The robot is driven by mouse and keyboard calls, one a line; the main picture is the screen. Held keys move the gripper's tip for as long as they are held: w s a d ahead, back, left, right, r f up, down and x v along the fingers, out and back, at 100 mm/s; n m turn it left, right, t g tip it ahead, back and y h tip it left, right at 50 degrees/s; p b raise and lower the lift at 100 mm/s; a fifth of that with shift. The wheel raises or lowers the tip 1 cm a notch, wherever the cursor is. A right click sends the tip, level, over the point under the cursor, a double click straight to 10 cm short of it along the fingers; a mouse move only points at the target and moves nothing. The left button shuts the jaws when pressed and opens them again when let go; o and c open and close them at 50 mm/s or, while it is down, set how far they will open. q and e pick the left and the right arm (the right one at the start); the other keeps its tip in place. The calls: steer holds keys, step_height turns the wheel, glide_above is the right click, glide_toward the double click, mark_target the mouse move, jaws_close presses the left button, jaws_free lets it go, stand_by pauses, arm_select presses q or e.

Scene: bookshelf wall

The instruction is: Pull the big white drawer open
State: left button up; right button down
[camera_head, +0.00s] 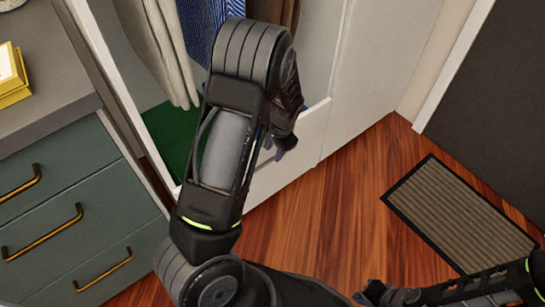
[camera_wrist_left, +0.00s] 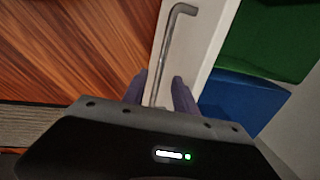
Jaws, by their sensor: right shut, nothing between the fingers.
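In the left wrist view a narrow white panel (camera_wrist_left: 205,40) carries a grey metal bar handle (camera_wrist_left: 166,50). My left gripper (camera_head: 279,150) is low beside the white front, mostly hidden by its own arm. In the left wrist view its fingers (camera_wrist_left: 160,92) are apart, with the handle's lower end between them; I cannot tell if they touch it. My right gripper (camera_head: 372,294) is shut and empty over the floor at the bottom right.
A grey-green cabinet (camera_head: 75,205) with brass handles stands left. Clothes (camera_head: 160,40) hang above a green closet floor (camera_head: 170,130). A blue block (camera_wrist_left: 240,98) shows in the wrist view. A doormat (camera_head: 460,215) lies right; the wooden floor (camera_head: 330,215) between is clear.

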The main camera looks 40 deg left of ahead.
mark_target(272, 159)
arm_select(q)
steer(key=f, duration=0.3)
steer(key=f+b, duration=0.1)
steer(key=shift+w+a+f, duration=0.15)
steer(key=shift+a+f, duration=0.1)
steer(key=shift+a, duration=0.15)
steer(key=shift+c, duration=0.3)
jaws_close()
stand_by(0.8)
